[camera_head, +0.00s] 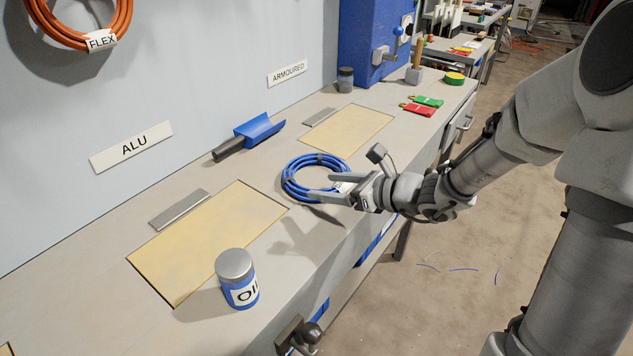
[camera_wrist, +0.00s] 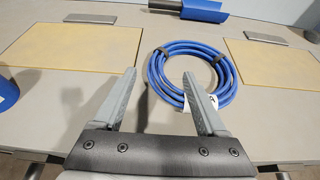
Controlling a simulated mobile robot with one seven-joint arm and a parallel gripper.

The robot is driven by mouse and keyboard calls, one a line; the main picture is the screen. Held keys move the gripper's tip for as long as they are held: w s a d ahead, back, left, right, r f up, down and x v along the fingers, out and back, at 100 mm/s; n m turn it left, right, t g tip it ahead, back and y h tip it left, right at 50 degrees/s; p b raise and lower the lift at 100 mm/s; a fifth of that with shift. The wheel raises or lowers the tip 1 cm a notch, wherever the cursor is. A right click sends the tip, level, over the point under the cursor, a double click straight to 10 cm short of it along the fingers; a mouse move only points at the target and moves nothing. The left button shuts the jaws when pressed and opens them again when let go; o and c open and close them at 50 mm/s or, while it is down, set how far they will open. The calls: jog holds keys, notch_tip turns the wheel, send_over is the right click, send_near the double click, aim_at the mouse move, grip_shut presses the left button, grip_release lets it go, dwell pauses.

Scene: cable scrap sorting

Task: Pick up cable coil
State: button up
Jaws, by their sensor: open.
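The blue cable coil (camera_head: 294,181) lies flat on the grey bench between two yellowish panels, bound with dark ties and bearing a white label. In the wrist view the coil (camera_wrist: 225,75) is ahead and to the right of centre. My gripper (camera_head: 332,187) is open and empty. I cannot tell whether the finger touches the coil. Part of the label is hidden behind the right finger.
An OIL jar (camera_head: 236,277) stands near the front edge. A blue scoop (camera_head: 257,131) lies behind the coil by the wall. Yellowish panels (camera_head: 205,243) and (camera_head: 345,129) flank the coil. A vice (camera_head: 298,336) sits at the bench front. Red and green items (camera_head: 420,107) lie farther right.

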aim_at(302, 189)
jog(key=x, duration=0.3)
jog(key=shift+f+b, duration=0.1)
jog(key=shift+b, duration=0.25)
jog(key=a+f, duration=0.1)
jog(key=w+a+b, duration=0.1)
jog(key=w+a+f+b, duration=0.1)
jog(key=shift+a+f, duration=0.3)
jog(key=shift+f, duration=0.05)
jog(key=shift+w+a+b, duration=0.15)
jog(key=shift+a+b, duration=0.05)
jog(key=shift+b, duration=0.1)
jog(key=shift+c, duration=0.3)
grip_shut()
